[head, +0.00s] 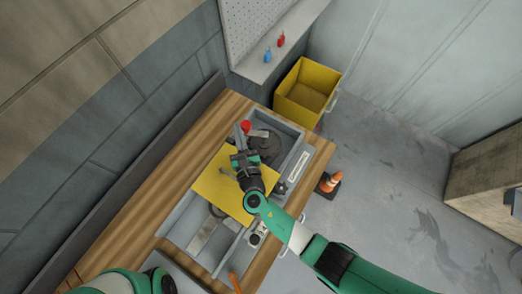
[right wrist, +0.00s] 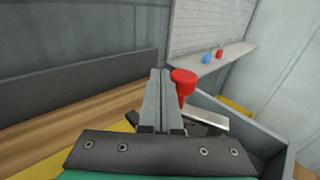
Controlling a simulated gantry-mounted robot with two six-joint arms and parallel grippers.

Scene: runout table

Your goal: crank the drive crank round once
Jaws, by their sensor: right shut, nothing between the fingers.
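The red knob (head: 246,126) of the drive crank stands near the far end of the grey tray (head: 303,160). It also shows in the right wrist view (right wrist: 183,78), just right of my fingertips and very close to them. I cannot tell whether they touch. My right gripper (head: 240,134) is shut and empty beside the knob, above the tray. Its fingers (right wrist: 160,98) lie together and point forward. The crank's arm is mostly hidden by the gripper. A dark round disc (head: 268,150) sits in the tray to the right. My left gripper is out of view.
A yellow panel (head: 213,187) covers the tray's middle. The wooden bench (head: 120,235) runs along a dark backboard (head: 150,165). A yellow bin (head: 305,95) and an orange cone (head: 331,181) stand beyond the bench. A shelf holds a blue item (head: 267,56) and a red item (head: 281,40).

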